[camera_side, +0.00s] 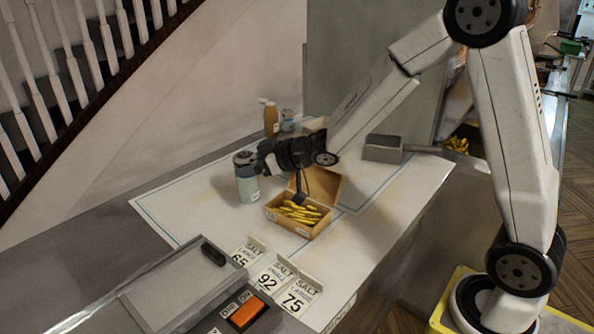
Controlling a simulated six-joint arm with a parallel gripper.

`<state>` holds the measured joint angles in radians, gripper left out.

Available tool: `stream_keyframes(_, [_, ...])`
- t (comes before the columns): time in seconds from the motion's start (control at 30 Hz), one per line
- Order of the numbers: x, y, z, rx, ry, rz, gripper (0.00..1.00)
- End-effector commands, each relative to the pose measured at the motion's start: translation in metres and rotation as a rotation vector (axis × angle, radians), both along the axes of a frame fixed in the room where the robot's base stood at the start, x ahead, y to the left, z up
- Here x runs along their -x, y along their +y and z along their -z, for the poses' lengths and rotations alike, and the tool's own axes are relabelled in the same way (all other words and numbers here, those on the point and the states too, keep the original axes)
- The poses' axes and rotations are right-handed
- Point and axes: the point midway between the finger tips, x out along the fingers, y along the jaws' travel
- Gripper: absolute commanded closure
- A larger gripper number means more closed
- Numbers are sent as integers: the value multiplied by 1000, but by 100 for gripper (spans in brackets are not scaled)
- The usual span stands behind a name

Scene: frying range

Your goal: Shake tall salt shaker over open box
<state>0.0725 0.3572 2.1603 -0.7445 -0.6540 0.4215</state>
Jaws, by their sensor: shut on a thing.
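The tall salt shaker (247,186) is a pale cylinder with a label and a dark grey top, upright to the left of the box. My gripper (248,161) reaches in from the right and is shut on its upper part. I cannot tell whether the shaker's base touches the worktop. The open box (287,222) is brown cardboard, its lid raised at the back, with yellow fries (299,212) inside. A dark part near my wrist hides some of the box's inside.
Salt cards (270,278) stand at the front, near a fryer-like unit with an orange switch (247,311). An orange-brown bottle (271,121) and a small can (288,121) stand behind. The white worktop (190,205) is clear left of the shaker.

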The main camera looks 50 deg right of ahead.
Motion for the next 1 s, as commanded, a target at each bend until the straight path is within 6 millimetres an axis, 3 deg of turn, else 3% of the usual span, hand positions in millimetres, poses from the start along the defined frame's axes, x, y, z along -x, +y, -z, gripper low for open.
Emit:
stream_keyframes(0.47, [0,-1,-1,30,-15,-15,100])
stream_keyframes(1.0, [5,-13,0,351,-146,-169,100])
